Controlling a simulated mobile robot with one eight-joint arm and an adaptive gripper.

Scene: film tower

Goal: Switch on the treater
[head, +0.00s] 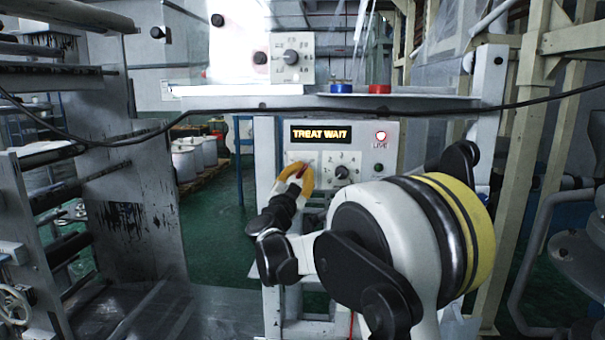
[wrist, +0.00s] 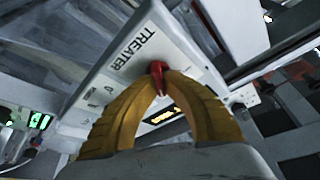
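The treater panel (head: 355,195) is a pale box under a shelf. Its display (head: 321,134) reads "TREAT WAIT" in orange, and a red lamp (head: 381,136) marked LIVE is lit. A red switch handle (wrist: 155,72) stands by the "TREATER" lettering (wrist: 134,48) in the wrist view. My gripper (head: 300,173) is at the panel's left side, its yellow fingers closed around the red handle. The fingertips (wrist: 165,77) meet at it in the wrist view. The fingers hide much of the handle and its markings, so its setting cannot be read.
Right of my gripper are a numbered selector knob (head: 342,172) and a dark green button (head: 378,168). Above, the shelf (head: 440,101) carries a blue roll (head: 341,88) and a red roll (head: 379,89). A black cable (head: 225,112) crosses in front. Machine frames stand on both sides.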

